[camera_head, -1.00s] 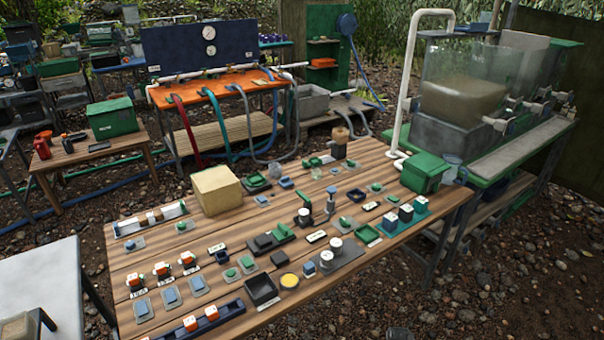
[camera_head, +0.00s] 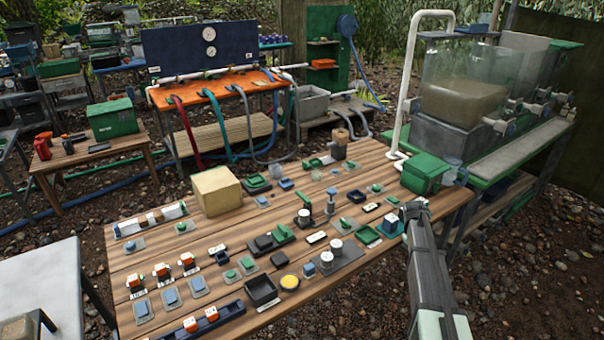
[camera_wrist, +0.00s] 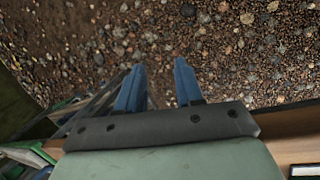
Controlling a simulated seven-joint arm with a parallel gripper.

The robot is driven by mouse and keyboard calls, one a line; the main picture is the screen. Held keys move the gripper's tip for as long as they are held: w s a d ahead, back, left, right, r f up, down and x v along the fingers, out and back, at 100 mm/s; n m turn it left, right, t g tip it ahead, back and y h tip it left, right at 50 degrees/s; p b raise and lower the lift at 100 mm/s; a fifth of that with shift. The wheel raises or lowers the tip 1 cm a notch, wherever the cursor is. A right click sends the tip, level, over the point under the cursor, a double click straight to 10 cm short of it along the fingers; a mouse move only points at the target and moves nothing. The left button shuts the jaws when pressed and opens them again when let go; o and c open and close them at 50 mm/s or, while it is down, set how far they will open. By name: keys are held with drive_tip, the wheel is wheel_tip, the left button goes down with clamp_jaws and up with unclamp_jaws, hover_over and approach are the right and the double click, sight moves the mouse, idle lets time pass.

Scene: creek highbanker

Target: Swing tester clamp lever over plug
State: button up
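My gripper (camera_head: 412,210) is at the right end of the wooden workbench (camera_head: 235,232). In the wrist view its two blue fingers (camera_wrist: 158,88) are apart with nothing between them; gravel shows beyond. It partly hides a teal tray of small capped blocks (camera_head: 392,228). An upright blue-grey post with a flat top (camera_head: 331,200) stands mid-bench, beside a short dark cylinder with a light top (camera_head: 304,217). This may be the tester clamp, but I cannot tell for sure. The lever and plug are too small to identify. My gripper is apart from the post, to its right.
A green box (camera_head: 424,176) stands at the bench's back right corner, close to my gripper. A tan block (camera_head: 216,190) sits at the back left. Small parts and trays crowd the bench. A clear water tank (camera_head: 462,90) stands behind at right.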

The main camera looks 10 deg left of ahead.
drive_tip(key=shift+t, duration=0.5)
drive_tip(key=w+a+r, duration=0.1)
drive_tip(key=w+r, duration=0.2)
drive_tip(key=w+a+r, duration=0.1)
drive_tip(key=w+r, duration=0.2)
drive_tip(key=r, duration=0.1)
drive_tip(key=w+a+r, duration=0.1)
drive_tip(key=w+r, duration=0.2)
drive_tip(key=r, duration=0.1)
drive_tip(key=shift+r, duration=0.1)
drive_tip(key=w+a+r+n+y, duration=0.1)
drive_tip(key=w+a+r, duration=0.2)
drive_tip(key=a+r, duration=0.5)
drive_tip(key=w+a+r+y, duration=0.1)
drive_tip(key=w+a+r, duration=0.4)
drive_tip(key=a, duration=0.4)
drive_tip(key=n+g+y, duration=0.1)
drive_tip(key=n, duration=0.2)
hover_over(302, 195)
wheel_tip(302, 195, down, 4)
drive_tip(key=shift+w+f, duration=0.1)
drive_tip(key=shift+f, duration=4.3)
